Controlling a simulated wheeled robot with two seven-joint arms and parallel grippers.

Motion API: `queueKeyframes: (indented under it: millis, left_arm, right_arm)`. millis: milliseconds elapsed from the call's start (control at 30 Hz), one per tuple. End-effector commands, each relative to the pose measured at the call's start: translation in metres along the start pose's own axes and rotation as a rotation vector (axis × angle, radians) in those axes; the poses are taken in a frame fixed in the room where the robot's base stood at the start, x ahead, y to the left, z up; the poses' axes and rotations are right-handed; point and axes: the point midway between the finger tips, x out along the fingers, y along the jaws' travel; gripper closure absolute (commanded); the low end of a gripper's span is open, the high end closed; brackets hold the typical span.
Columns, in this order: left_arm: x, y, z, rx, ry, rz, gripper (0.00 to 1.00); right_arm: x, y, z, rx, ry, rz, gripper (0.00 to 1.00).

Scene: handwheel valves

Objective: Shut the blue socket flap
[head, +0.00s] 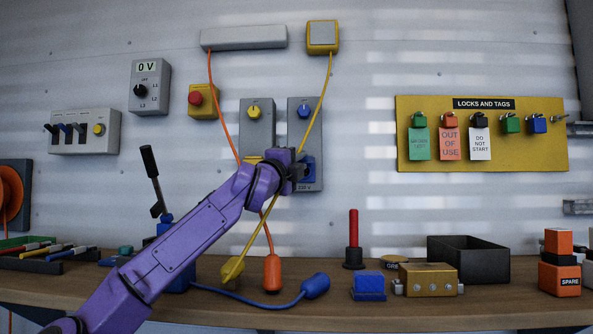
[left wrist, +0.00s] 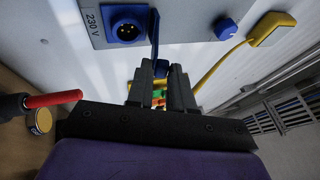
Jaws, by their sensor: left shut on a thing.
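The blue socket (head: 309,166) is at the lower part of the right grey wall box, partly hidden by my left gripper (head: 299,173). In the left wrist view the socket (left wrist: 127,29) faces the camera with its round pin opening uncovered. Its blue flap (left wrist: 155,38) stands open, seen almost edge-on at the socket's right side. My left gripper (left wrist: 162,72) is shut on the flap's end, with blue showing between the fingertips. My right gripper is in neither view.
A yellow cable (head: 322,95) hangs in front of the right box, and an orange cable (head: 220,105) hangs close by on the left. The bench below holds plugs, a blue block (head: 368,284), a brass block (head: 428,279) and a black bin (head: 468,263).

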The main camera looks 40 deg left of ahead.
Motion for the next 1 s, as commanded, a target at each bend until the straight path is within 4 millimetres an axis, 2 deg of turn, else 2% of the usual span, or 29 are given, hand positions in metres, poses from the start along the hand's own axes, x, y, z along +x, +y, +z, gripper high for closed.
queueKeyframes:
  millis: [367,400,467,767,867,1000]
  left_arm:
    - [0.001,0.000,0.000,0.005,-0.001,-0.004,1.00]
    - [0.001,0.000,0.000,0.006,-0.001,-0.004,0.76]
    - [0.001,0.000,0.000,0.005,-0.001,-0.004,0.57]
    - [-0.002,0.000,0.001,0.003,-0.001,-0.004,0.57]
    - [-0.013,0.001,0.001,0.003,-0.001,-0.006,0.57]
    - [-0.046,0.003,0.001,0.002,0.000,-0.007,0.57]
  right_arm:
    - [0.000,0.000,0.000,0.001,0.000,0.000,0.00]
    - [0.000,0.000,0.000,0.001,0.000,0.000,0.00]
    - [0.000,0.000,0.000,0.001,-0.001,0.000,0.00]
    - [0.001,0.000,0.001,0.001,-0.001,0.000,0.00]
    - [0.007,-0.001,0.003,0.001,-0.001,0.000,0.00]
    - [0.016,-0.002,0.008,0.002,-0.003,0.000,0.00]
